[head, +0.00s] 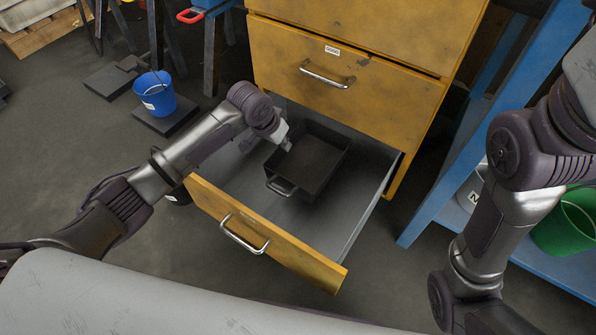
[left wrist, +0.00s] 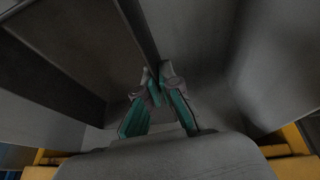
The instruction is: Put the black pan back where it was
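The black pan (head: 318,160) is a square, deep pan with a handle toward the drawer front. It sits inside the open bottom drawer (head: 348,222) of the yellow cabinet. My left gripper (head: 286,143) reaches into the drawer at the pan's left side. In the left wrist view its two fingers (left wrist: 157,82) come close together at the tips, with the pan's thin dark wall (left wrist: 139,28) between them. The pan's dark inside (left wrist: 50,70) fills the left of that view. My right arm is at the right of the head view, but its gripper is out of the picture.
The yellow cabinet (head: 350,75) has closed drawers above the open one. A blue bucket (head: 155,93) stands on a dark slab at the left. A blue shelf frame (head: 445,180) with a green bucket (head: 568,222) is at the right. Drawer floor around the pan is clear.

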